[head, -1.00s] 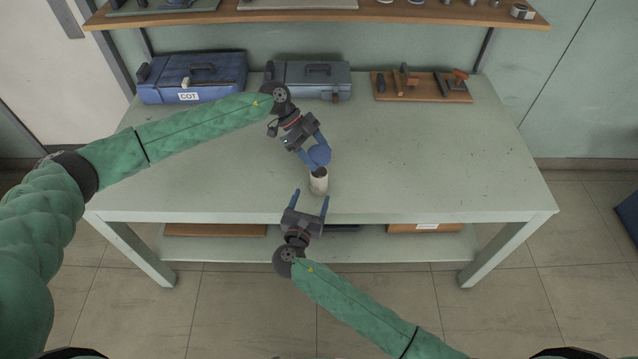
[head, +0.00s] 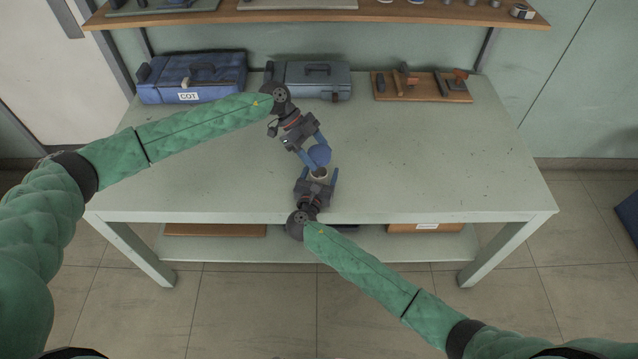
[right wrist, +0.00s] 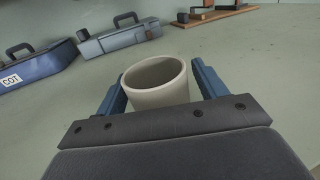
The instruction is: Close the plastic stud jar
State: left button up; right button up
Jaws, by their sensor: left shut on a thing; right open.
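The cream jar (head: 318,174) stands upright near the table's front edge. In the right wrist view the jar (right wrist: 157,85) shows an open, uncovered rim. My left gripper (head: 314,153) is shut on a round blue lid (head: 320,155), held just behind and above the jar in the head view. My right gripper (head: 319,177) is open, with its blue fingers on either side of the jar. In the right wrist view a small gap shows beside the jar, so the fingers do not clearly grip it. The jar's lower part is hidden by my right gripper in the head view.
A blue toolbox (head: 193,77), a grey toolbox (head: 308,80) and a wooden board with tools (head: 423,88) stand along the table's back. A shelf (head: 400,15) hangs above. The table's (head: 440,160) right and left areas are clear.

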aim_at(326, 177)
jog(key=c, duration=1.5)
pick_arm(q)
jog(key=shift+f, duration=2.4)
jog(key=shift+f, duration=0.15)
